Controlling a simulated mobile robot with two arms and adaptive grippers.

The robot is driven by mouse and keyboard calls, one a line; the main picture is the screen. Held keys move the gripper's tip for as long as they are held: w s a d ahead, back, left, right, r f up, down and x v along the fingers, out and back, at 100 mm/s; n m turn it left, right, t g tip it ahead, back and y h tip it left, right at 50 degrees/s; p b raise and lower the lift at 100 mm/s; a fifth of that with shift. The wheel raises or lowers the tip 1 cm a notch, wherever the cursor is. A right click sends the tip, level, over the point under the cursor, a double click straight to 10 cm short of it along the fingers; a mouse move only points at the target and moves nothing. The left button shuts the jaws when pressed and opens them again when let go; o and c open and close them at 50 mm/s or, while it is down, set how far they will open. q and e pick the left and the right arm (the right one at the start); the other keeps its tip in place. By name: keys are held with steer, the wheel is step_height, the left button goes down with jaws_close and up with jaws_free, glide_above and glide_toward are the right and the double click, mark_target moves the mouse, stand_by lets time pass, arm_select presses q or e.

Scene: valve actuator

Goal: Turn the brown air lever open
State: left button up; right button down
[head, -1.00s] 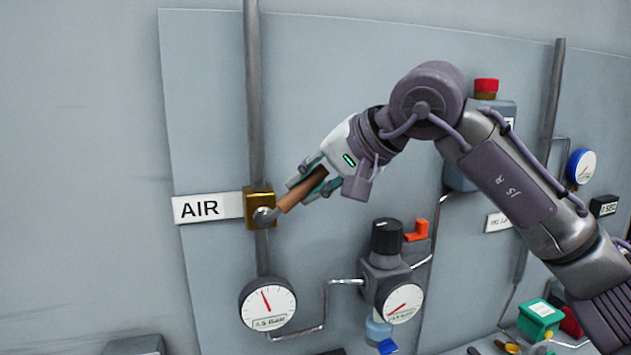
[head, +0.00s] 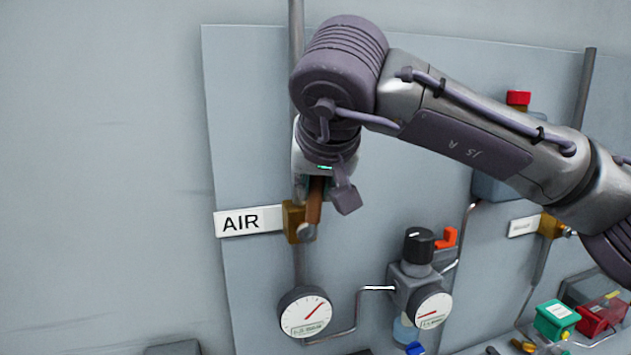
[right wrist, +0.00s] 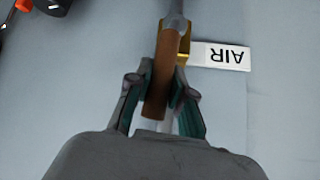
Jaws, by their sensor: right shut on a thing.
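The brown air lever (head: 314,204) stands nearly upright, in line with the pipe, above its pivot on the brass valve body (head: 293,222). The white AIR label (head: 249,221) is just left of the valve. My right gripper (head: 313,182) reaches the lever from above and is shut on its upper end; my wrist hides much of the fingers. In the right wrist view the brown lever (right wrist: 161,80) lies between the two fingers of my right gripper (right wrist: 160,88). The gauge (head: 305,312) under the valve has its needle pointing up and right. My left gripper is not in view.
A regulator with a black knob (head: 418,245) and a second gauge (head: 432,309) sit to the right, with an orange lever (head: 447,237) beside them. A red button (head: 518,98) is farther right. Green (head: 556,319) and red boxes lie at lower right. The wall at left is clear.

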steer(key=shift+s+a+f, duration=0.1)
steer(key=shift+a, duration=0.15)
steer(key=shift+f, duration=0.1)
steer(key=c, duration=1)
jaws_free()
steer(key=shift+s+r, duration=0.1)
steer(key=shift+r, duration=0.15)
steer(key=v, duration=1.1)
steer(key=shift+s+a+r, duration=0.15)
steer(key=shift+s+r, duration=0.05)
steer(key=shift+s, duration=0.1)
